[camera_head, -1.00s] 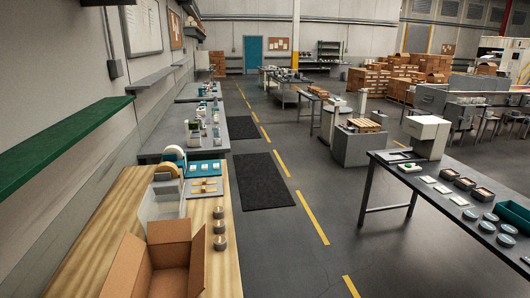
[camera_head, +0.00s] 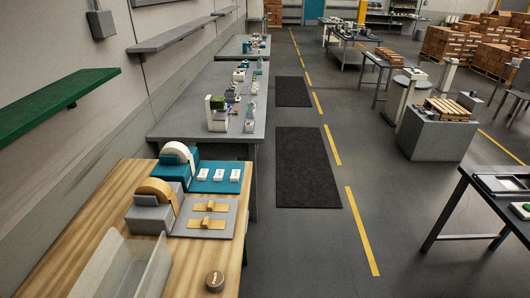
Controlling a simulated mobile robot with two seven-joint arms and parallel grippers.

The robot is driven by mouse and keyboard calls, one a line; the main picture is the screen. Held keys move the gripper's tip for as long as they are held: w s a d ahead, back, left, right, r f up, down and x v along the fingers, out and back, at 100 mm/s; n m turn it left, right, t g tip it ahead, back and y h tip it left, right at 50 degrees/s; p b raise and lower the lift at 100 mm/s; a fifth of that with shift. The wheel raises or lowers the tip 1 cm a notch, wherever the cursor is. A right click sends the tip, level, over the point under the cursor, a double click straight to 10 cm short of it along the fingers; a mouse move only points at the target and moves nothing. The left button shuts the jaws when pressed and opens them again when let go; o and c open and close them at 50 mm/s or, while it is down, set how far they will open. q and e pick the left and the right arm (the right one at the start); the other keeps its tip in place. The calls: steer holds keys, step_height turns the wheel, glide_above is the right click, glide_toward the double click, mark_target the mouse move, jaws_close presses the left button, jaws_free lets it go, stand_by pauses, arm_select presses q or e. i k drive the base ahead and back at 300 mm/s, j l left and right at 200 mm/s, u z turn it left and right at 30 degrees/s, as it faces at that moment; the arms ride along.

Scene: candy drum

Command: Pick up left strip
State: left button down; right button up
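On the wooden table's far end, two tan strips lie on a grey mat (camera_head: 225,231): the upper strip (camera_head: 210,207) and the lower strip (camera_head: 207,223). They are beside a grey dispenser (camera_head: 150,214) with a tan tape roll (camera_head: 154,188). Behind, three white pieces lie in a row on a teal mat (camera_head: 226,186): the left one (camera_head: 203,174), the middle one (camera_head: 219,174) and the right one (camera_head: 235,175). A teal dispenser (camera_head: 173,170) with a white roll stands beside them. Neither of my grippers is in view.
A translucent bin (camera_head: 130,268) and a round metal weight (camera_head: 215,281) stand on the near part of the wooden table (camera_head: 78,242). A grey bench (camera_head: 226,138) with small items continues behind. A green shelf (camera_head: 55,103) juts from the left wall. The aisle floor at right is clear, with dark mats (camera_head: 306,168).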

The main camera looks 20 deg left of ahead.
mark_target(206, 223)
steer(key=i+u, duration=0.1)
steer(key=i, duration=0.6)
steer(key=i+l, duration=0.15)
steer(key=i, duration=0.6)
steer(key=i+l+u, duration=0.15)
steer(key=i, duration=0.55)
steer(key=u, duration=0.9)
steer(key=i+u, duration=0.1)
steer(key=u, duration=0.35)
steer(key=l+u, duration=0.1)
steer(key=u, duration=1.3)
steer(key=l+u, duration=0.1)
steer(key=u, duration=0.8)
